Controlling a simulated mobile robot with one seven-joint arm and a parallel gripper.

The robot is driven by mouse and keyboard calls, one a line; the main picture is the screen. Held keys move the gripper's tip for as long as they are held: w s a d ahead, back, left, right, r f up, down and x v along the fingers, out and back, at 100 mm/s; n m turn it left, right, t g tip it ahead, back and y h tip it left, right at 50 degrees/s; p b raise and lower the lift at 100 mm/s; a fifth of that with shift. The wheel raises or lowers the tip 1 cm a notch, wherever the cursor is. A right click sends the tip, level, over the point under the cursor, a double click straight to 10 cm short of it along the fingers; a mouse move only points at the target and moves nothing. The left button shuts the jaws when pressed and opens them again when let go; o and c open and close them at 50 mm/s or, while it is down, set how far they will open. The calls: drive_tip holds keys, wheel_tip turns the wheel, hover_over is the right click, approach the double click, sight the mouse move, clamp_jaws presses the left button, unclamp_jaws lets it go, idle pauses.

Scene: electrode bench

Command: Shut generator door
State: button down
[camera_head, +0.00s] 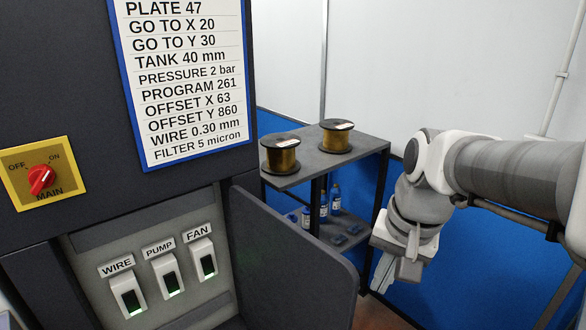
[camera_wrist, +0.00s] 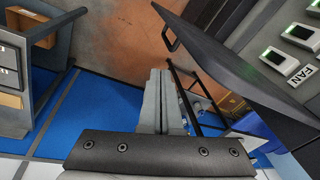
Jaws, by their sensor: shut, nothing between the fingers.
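The generator door (camera_head: 292,268) is a dark grey panel, hinged at the right side of the switch recess. It stands open, sticking out from the cabinet, and the WIRE, PUMP and FAN switches show uncovered. In the wrist view the door (camera_wrist: 235,78) runs diagonally at the upper right, with a black bar handle (camera_wrist: 166,36) near its free end. My gripper (camera_head: 382,276) is right of the door in the head view, pointing down. In the wrist view its fingers (camera_wrist: 160,76) are together and empty, apart from the door, to the left of its face and handle.
A red MAIN switch (camera_head: 41,180) is on the cabinet. Another grey shelf unit (camera_wrist: 40,70) stands at the wrist view's left. Floor between is clear.

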drive_tip(key=w+d+f+m+g+y, duration=0.2)
drive_tip(key=w+d+f+m+g, duration=0.15)
drive_tip(key=w+f+m, duration=0.3)
drive_tip(key=a+b+x, duration=0.1)
drive_tip(key=a+x, duration=0.1)
drive_tip(key=x, duration=0.8)
drive_tip(key=shift+s, duration=0.2)
drive_tip(key=shift+s+a+f, duration=0.1)
